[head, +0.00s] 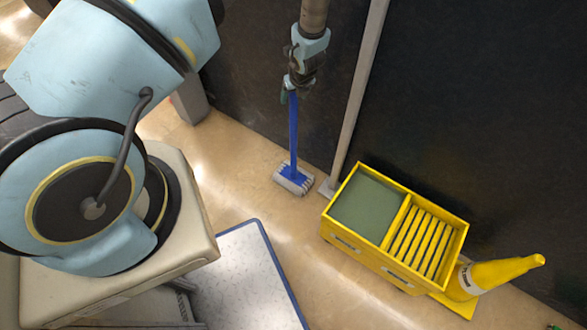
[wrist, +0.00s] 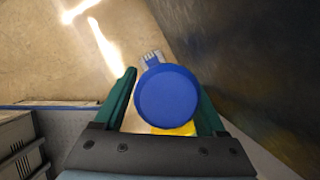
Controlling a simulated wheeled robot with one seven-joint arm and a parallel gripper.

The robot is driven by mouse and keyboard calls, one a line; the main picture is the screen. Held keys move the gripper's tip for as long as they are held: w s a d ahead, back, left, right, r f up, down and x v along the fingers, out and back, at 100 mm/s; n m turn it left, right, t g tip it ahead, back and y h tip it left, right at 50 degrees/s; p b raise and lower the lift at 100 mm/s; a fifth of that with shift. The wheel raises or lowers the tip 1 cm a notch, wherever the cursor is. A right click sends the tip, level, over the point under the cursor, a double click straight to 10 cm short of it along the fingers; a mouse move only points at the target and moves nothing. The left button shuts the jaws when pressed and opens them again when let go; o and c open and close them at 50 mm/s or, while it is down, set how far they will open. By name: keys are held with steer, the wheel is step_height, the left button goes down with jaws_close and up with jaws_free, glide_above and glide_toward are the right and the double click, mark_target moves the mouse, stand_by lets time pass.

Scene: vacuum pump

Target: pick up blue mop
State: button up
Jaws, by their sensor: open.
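The blue mop (head: 293,135) stands close to the dark wall, its grey-white head (head: 295,179) on the floor. My gripper (head: 290,92) is at the top of its blue handle. In the wrist view the round blue handle end (wrist: 167,96) lies between the two green fingers of my gripper (wrist: 167,100). The fingers are apart, one on each side of the handle. Whether they touch it cannot be told. Part of the mop head shows beyond the handle end; the rest of the shaft is hidden behind it.
A yellow mop bucket (head: 340,236) with grey-green water stands to the right of the mop. A yellow cone (head: 500,271) is beside it. A grey pole (head: 357,95) leans at the dark wall (head: 455,110). A blue-edged white platform (head: 245,280) lies in front on the tan floor.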

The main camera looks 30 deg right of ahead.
jaws_close()
steer(key=shift+r, duration=0.1)
stand_by(0.4)
